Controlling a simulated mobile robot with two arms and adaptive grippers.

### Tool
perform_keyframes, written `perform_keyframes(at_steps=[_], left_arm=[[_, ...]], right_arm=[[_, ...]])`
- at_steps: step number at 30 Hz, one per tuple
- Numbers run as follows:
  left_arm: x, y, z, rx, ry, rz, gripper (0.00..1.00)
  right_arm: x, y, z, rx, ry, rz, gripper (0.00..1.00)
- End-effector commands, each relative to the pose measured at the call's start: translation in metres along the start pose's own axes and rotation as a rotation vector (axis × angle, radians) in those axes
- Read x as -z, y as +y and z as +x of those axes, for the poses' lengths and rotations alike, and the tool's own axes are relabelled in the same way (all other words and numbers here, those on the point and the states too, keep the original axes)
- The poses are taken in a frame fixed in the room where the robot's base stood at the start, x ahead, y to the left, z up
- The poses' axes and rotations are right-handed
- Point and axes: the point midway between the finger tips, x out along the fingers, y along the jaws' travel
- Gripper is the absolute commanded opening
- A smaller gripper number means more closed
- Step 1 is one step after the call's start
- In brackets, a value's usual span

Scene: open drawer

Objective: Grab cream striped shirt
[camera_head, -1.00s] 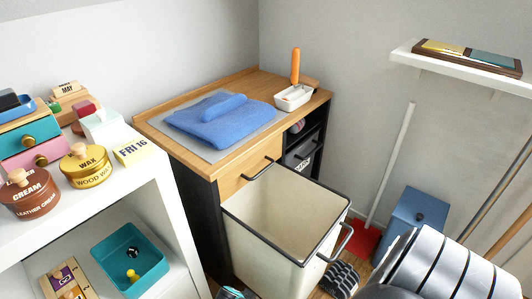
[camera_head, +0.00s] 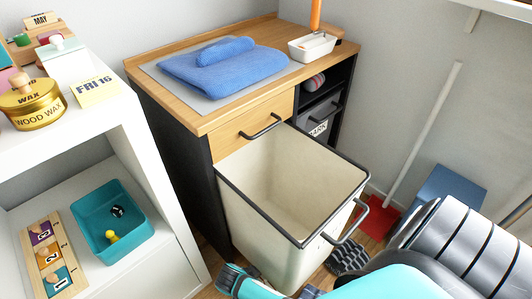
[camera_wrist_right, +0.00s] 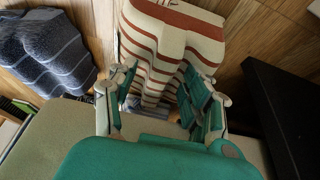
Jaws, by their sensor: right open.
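The cream striped shirt (camera_wrist_right: 170,38), cream with red-brown stripes, hangs in folds at the top middle of the right wrist view. My right gripper (camera_wrist_right: 162,92) is open, with its teal fingers on either side of the shirt's lower folds. I cannot tell whether the fingers touch the cloth. In the head view, a teal and black gripper part (camera_head: 240,283) shows at the bottom edge, low by the bin, and my right arm comes in from the lower right. The shirt is not seen in the head view. My left gripper is not clearly in view.
A cream bin drawer (camera_head: 290,205) is pulled out of the wooden-topped cabinet (camera_head: 200,125). A dark striped cloth (camera_head: 348,257) lies on the floor beside it and shows in the wrist view (camera_wrist_right: 45,50). A red dustpan (camera_head: 378,217) and blue box (camera_head: 440,190) stand at right.

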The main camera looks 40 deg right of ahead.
Motion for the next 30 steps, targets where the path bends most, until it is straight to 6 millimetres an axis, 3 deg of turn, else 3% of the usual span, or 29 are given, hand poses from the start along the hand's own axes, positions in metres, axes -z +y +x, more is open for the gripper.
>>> perform_keyframes(at_steps=[8, 20, 30], left_arm=[[0.0002, 0.0001, 0.0022, -0.003, 0.008, 0.001, 0.34], [0.0001, 0.0003, 0.0019, -0.003, 0.007, 0.001, 0.34], [-0.0001, 0.0003, 0.0017, -0.003, 0.007, 0.001, 0.34]], right_arm=[[-0.0028, 0.0007, 0.0007, 0.0, -0.001, 0.0, 0.5], [-0.0026, 0.0007, 0.0009, 0.0, -0.001, 0.0, 0.0], [-0.0023, 0.0005, 0.0008, 0.0, 0.0, 0.0, 0.0]])
